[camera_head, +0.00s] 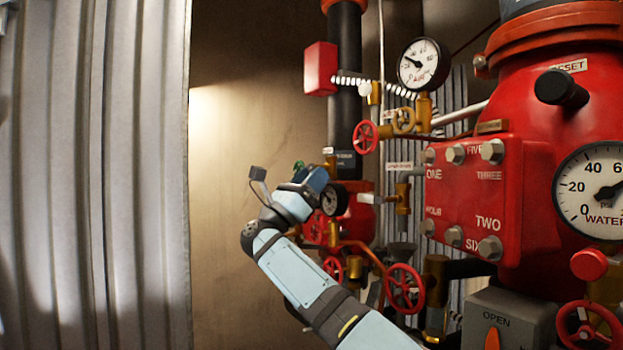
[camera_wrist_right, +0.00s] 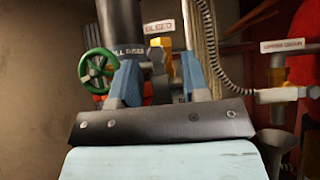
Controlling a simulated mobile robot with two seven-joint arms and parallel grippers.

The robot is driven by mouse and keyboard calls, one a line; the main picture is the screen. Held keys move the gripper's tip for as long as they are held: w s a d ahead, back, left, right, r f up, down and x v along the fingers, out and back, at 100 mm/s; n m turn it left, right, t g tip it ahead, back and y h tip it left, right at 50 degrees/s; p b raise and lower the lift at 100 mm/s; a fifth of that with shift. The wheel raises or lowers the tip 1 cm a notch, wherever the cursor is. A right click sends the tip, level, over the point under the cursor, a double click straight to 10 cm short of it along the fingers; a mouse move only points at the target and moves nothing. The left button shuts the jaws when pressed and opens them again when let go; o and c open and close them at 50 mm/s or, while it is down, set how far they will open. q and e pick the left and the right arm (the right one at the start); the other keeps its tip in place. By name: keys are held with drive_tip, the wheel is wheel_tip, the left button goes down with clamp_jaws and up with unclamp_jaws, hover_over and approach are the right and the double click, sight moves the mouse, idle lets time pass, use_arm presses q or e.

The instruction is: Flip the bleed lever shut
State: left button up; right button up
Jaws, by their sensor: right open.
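The white BLEED label (camera_wrist_right: 159,27) shows at the top middle of the right wrist view. Just below it is a brass-yellow bleed fitting (camera_wrist_right: 164,45). I cannot tell which part of it is the lever or how it is turned. My right gripper (camera_wrist_right: 162,78) has its two blue fingers spread apart, with the fitting showing between and beyond them. Nothing is visibly held. In the head view my right gripper (camera_head: 313,180) is in front of the riser pipe, hiding part of the fittings there. My left gripper is not in view.
A green handwheel (camera_wrist_right: 97,68) is close beside the left finger. A drain-like side pipe (camera_wrist_right: 285,93) lies to the right. In the head view, a red valve body (camera_head: 470,195), a pressure gauge (camera_head: 424,65) and red handwheels (camera_head: 404,288) crowd the right. Corrugated metal (camera_head: 95,170) stands left.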

clamp_jaws()
